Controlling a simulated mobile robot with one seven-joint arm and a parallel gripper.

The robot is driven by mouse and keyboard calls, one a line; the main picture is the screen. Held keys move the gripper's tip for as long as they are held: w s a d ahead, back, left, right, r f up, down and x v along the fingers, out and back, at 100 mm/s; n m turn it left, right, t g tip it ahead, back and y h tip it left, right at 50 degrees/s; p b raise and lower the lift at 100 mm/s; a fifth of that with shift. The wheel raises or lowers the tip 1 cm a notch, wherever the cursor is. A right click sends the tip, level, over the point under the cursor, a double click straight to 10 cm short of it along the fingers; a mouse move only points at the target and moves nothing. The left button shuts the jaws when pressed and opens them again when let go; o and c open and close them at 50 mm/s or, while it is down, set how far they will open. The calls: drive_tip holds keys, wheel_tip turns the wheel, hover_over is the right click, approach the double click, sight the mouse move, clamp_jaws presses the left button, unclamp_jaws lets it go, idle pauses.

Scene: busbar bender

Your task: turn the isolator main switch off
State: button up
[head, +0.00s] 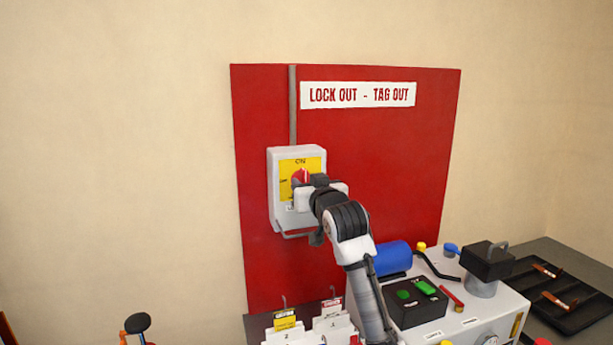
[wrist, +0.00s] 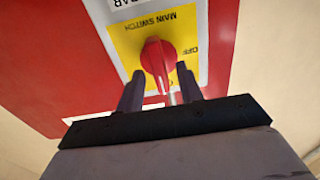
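The isolator main switch is a grey box (head: 283,208) with a yellow plate (head: 287,166) on a red board. Its red rotary handle (wrist: 155,58) sits on the yellow plate, which reads MAIN SWITCH and OFF, upside down in the wrist view. The handle also shows in the head view (head: 299,177), partly hidden by my gripper. The handle's pointer lies toward my gripper in the wrist view, not toward the OFF lettering. My gripper (wrist: 159,88) is at the switch with its two fingers apart, one either side of the handle. A gap shows at the right finger; contact is unclear at the left.
The red lock-out board (head: 400,150) is on the wall, with a conduit (head: 292,105) above the switch. A black tray (head: 565,295) lies at right.

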drive_tip(key=shift+w+a, duration=0.1)
drive_tip(key=shift+w, duration=0.3)
drive_tip(key=shift+c, duration=0.3)
clamp_jaws()
drive_tip(key=shift+f+n, duration=0.1)
drive_tip(key=shift+n, duration=0.2)
drive_tip(key=shift+s+a+f+n+b, duration=0.1)
drive_tip(key=shift+n+b, duration=1.2)
drive_tip(key=shift+n, duration=1.55)
drive_tip(key=shift+w+a+f+n+b, duration=0.15)
drive_tip(key=shift+n+b, duration=1.1)
drive_tip(key=shift+n, duration=1.65)
drive_tip(key=shift+s+a+f+n+b, duration=0.15)
drive_tip(key=shift+n+b, duration=1.15)
drive_tip(key=shift+n, duration=1.55)
drive_tip(key=shift+r, duration=0.1)
